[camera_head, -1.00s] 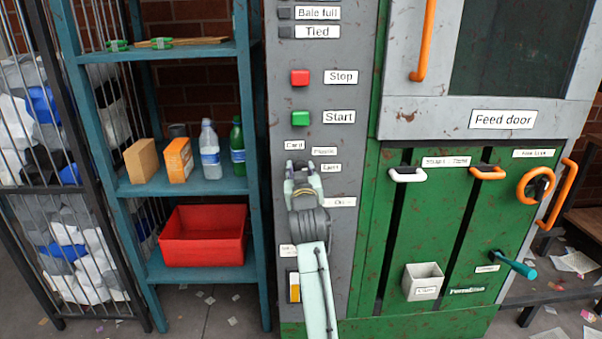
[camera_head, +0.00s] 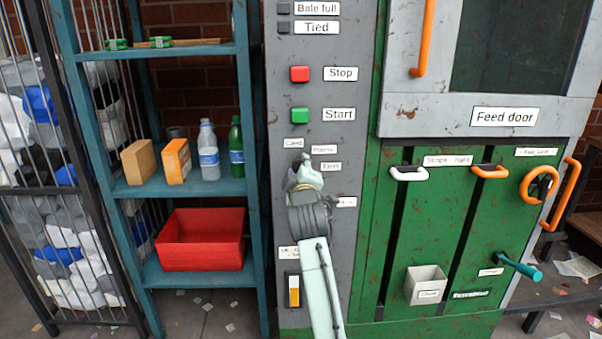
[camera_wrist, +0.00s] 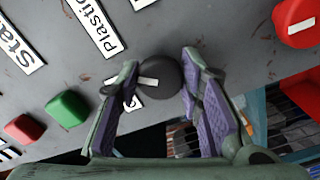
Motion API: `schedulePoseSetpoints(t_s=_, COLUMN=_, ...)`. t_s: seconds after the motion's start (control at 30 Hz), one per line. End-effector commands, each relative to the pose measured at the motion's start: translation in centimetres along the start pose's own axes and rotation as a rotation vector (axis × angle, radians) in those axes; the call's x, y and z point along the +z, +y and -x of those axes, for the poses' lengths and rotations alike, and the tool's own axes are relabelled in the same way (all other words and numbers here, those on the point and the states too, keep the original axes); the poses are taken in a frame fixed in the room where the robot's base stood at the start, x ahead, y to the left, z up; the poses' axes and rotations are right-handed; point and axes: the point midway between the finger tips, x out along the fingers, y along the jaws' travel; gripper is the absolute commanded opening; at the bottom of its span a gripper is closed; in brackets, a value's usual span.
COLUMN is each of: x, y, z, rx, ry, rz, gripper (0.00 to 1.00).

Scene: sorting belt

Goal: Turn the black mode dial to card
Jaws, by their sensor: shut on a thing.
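The black mode dial (camera_wrist: 172,77) sits on the grey panel, seen in the wrist view between my fingers. Its white mark points left, between the Plastic label (camera_wrist: 95,27) and a small, partly hidden label (camera_wrist: 133,102) behind my left finger. My gripper (camera_wrist: 160,82) is shut on the dial, one finger at each side. In the head view my gripper (camera_head: 304,178) covers the dial. The Card label (camera_head: 294,143) and the Plastic label (camera_head: 324,149) show just above it there.
Above the dial are the green Start button (camera_head: 300,115) and red Stop button (camera_head: 300,74). A large red knob (camera_wrist: 296,20) shows at the wrist view's right. The blue shelf (camera_head: 200,188) stands left of the panel. Orange and white handles are on the green front at right.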

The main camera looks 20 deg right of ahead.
Motion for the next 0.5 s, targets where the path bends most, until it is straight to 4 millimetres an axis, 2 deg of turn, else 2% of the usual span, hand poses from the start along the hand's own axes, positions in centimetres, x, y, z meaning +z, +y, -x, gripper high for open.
schedulePoseSetpoints(t_s=0.5, x=0.11, y=-0.1, z=-0.01, rx=-0.002, ry=-0.001, rz=0.448, gripper=0.06)
